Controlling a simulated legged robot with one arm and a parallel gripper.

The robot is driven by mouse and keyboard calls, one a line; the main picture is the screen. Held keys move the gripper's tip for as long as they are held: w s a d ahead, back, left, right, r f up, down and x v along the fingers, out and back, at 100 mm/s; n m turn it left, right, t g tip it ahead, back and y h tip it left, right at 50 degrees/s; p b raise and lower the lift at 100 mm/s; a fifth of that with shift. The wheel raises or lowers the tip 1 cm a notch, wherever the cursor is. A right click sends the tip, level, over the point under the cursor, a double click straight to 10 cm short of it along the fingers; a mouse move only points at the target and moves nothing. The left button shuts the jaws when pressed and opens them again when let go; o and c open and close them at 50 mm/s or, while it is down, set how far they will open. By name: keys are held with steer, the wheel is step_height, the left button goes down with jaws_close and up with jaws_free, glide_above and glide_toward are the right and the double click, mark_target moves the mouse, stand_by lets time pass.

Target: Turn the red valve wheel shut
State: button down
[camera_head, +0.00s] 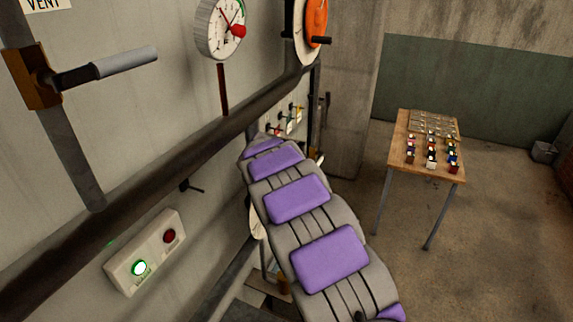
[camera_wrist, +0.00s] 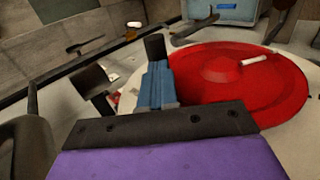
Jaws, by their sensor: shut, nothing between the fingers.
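The red valve wheel (camera_wrist: 218,100) shows large in the wrist view as a round red disc with a raised hub and a short white bar on its face. A pale round surface lies behind its rim. My gripper (camera_wrist: 156,48) is shut and empty, with its dark and blue finger parts in front of the wheel's left edge. I cannot tell whether they touch it. In the head view my purple and grey arm reaches toward the wall, and its far end hides the gripper. I cannot pick out the red wheel there.
In the head view a thick pipe (camera_head: 150,165) runs along the wall, below a gauge (camera_head: 213,30) with a red knob. An orange disc (camera_head: 316,16) is at the top. A lit green button (camera_head: 139,268) is lower left. A table (camera_head: 398,150) with small items stands right, with open floor around it.

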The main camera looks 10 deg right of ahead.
steer(key=shift+w+d+f+p, duration=0.2)
steer(key=shift+w+d+p, duration=0.5)
steer(key=shift+p, duration=0.5)
steer(key=shift+w+r+x, duration=0.15)
steer(key=shift+x, duration=0.8)
steer(key=shift+w+r+x, duration=0.15)
steer(key=shift+x, duration=0.8)
steer(key=shift+f, duration=0.1)
